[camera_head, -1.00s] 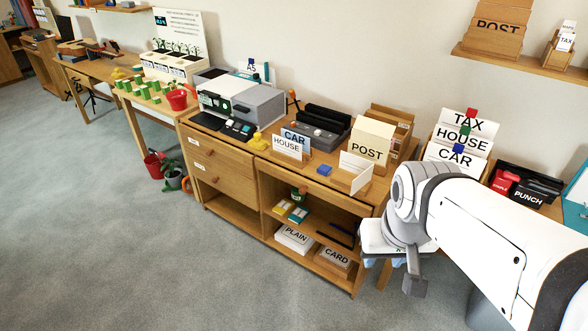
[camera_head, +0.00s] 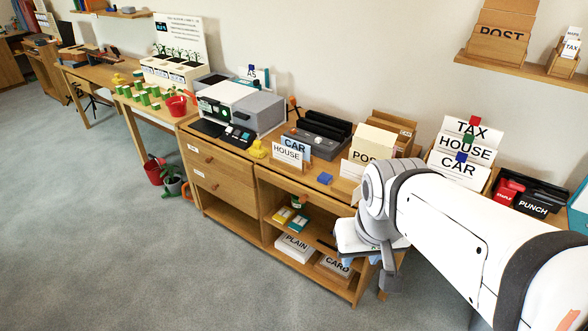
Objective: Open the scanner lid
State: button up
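A grey and white machine (camera_head: 240,107), which looks like the printer-scanner, stands at the left end of the wooden desk. A small screen and a dark keypad (camera_head: 238,134) show at its front. Its grey top looks lowered, but the lid's edge is too small to make out. My gripper (camera_head: 388,278) hangs at the end of my white arm at lower right, in front of the desk's right part and well away from the machine. Only a dark grey part of the gripper shows clearly; its fingers cannot be told apart.
A yellow object (camera_head: 258,149), HOUSE and CAR cards (camera_head: 288,153), a black and grey device (camera_head: 318,133) and a POST box (camera_head: 372,143) stand on the desk. A red pot (camera_head: 177,106) is on the table further left. The grey floor (camera_head: 110,220) before the desk is clear.

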aim_at(226, 92)
jog(key=i, duration=0.85)
jog(key=u, duration=0.05)
